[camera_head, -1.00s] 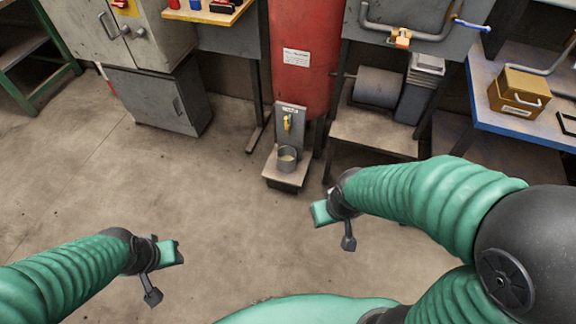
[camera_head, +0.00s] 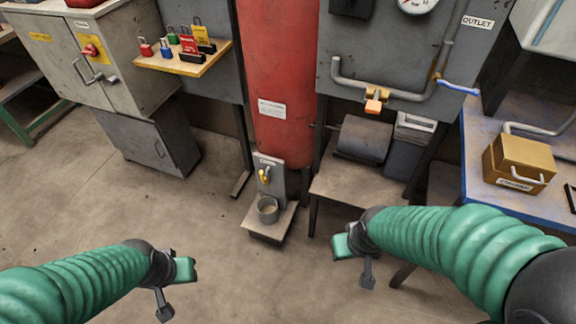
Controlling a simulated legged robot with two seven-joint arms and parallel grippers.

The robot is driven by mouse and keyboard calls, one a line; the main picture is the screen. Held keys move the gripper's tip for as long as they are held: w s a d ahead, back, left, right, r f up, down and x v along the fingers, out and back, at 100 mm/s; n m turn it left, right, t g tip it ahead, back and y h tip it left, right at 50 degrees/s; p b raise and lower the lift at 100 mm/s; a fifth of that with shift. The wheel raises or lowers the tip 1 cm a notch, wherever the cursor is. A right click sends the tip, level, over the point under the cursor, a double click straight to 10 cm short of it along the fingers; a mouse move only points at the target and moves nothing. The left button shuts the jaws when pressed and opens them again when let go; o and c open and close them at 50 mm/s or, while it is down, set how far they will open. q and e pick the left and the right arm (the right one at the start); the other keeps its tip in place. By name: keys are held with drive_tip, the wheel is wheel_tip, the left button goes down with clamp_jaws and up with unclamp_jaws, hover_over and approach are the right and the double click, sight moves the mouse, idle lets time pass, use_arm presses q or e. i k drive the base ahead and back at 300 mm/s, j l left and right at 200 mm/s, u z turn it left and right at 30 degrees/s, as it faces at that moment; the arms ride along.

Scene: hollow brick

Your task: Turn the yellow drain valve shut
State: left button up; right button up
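The yellow drain valve (camera_head: 264,174) sits on a small grey upright panel at the foot of the red tank (camera_head: 279,75). A grey cup (camera_head: 268,209) stands below it on a low stand (camera_head: 266,229). My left gripper (camera_head: 180,288) is at the lower left, well apart from the valve. My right gripper (camera_head: 354,264) is to the right of and nearer than the valve, also apart from it. Each gripper's two jaws look spread, with nothing between them. The exact angle of the valve handle is too small to tell.
A grey cabinet (camera_head: 150,140) and a shelf with several padlocks (camera_head: 185,60) stand at the left. A blue-handled pipe (camera_head: 455,87) is on the right panel. A blue workbench (camera_head: 475,175) carries a tan box (camera_head: 518,163). The floor before the stand is clear.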

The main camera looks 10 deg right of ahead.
sight(262, 178)
drive_tip(key=l, duration=0.1)
drive_tip(key=i+j+u, duration=0.3)
drive_tip(key=i+u, duration=0.35)
drive_tip(key=i, duration=0.2)
